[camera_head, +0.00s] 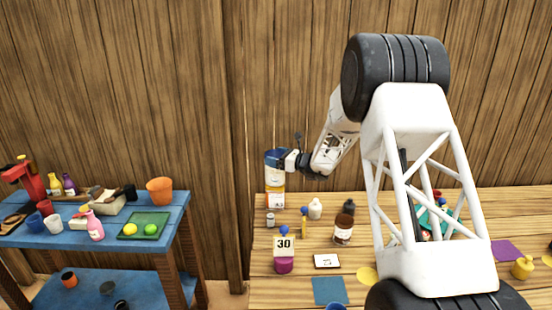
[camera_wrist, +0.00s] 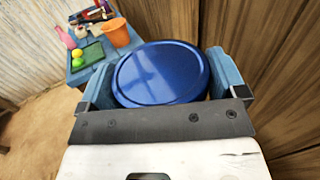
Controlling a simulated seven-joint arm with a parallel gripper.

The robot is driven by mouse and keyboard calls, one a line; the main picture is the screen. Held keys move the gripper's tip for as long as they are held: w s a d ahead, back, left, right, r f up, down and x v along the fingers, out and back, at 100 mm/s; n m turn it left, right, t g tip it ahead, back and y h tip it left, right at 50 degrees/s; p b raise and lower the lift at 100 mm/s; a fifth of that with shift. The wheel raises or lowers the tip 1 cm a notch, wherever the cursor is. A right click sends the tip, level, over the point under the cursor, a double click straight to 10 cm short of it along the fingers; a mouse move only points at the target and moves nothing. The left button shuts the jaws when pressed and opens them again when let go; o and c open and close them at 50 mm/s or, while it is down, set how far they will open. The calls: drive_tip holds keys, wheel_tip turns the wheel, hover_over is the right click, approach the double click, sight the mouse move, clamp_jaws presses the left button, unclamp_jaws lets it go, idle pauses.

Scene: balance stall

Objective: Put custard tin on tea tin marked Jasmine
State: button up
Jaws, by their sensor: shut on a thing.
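My gripper (camera_head: 289,160) is shut on a tin with a blue lid, which I take to be the custard tin (camera_head: 274,164), at the back left of the wooden table. The lid fills the space between the fingers in the wrist view (camera_wrist: 160,75). The held tin looks upright. Directly below it stands a pale tin with an orange-yellow band (camera_head: 275,197), perhaps the tea tin; its label is too small to read. The two line up closely, but I cannot tell whether they touch.
A small grey tin (camera_head: 270,219), a white bottle (camera_head: 315,209), a brown jar (camera_head: 343,229) and a "30" sign (camera_head: 284,246) stand nearby on the wooden table (camera_head: 262,262). A blue side table (camera_head: 165,222) with an orange pot (camera_head: 160,190) is at left. A plank wall rises behind.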

drive_tip(key=shift+f, duration=0.1)
idle(0.3)
drive_tip(key=o, duration=0.8)
drive_tip(key=v, duration=1.2)
idle(0.3)
